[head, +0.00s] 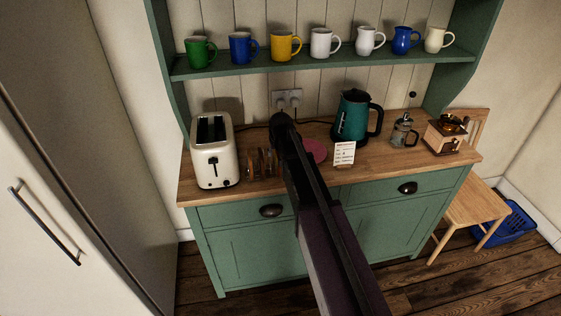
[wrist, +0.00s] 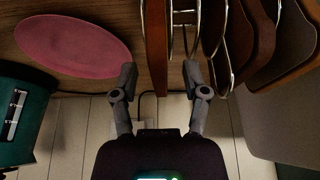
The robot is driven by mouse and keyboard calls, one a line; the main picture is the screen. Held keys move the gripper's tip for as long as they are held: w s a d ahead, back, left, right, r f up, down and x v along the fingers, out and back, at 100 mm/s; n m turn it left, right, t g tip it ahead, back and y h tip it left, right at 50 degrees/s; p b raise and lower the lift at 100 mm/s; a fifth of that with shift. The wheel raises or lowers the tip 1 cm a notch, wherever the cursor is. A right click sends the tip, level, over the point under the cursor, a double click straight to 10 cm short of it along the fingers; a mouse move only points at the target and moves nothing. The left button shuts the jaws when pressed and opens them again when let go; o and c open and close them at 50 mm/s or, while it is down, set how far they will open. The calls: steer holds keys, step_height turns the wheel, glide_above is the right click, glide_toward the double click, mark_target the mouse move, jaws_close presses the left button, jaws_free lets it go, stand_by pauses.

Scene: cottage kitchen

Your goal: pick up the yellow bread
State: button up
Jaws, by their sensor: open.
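In the wrist view a wire rack (wrist: 224,78) holds several upright brown slices (wrist: 262,45) that look like bread or toast. A narrow reddish-brown slice (wrist: 156,50), seen edge-on, stands apart at the rack's left end. None of the slices looks clearly yellow. My gripper (wrist: 160,76) is open, its two fingers on either side of the line of this end slice, with no visible hold on it. In the head view the rack with slices (head: 262,164) stands on the wooden counter right of the toaster. My arm hides part of the counter there, and the fingertips are not clear.
A cream toaster (head: 214,160) stands left of the rack. A pink plate (head: 316,151), a white card (head: 343,154), a teal kettle (head: 354,117), a French press (head: 404,131) and a coffee grinder (head: 447,136) are to the right. Mugs line the green shelf (head: 330,62) above.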

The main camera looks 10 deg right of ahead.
steer(key=shift+f, duration=0.15)
stand_by(0.4)
steer(key=c, duration=0.8)
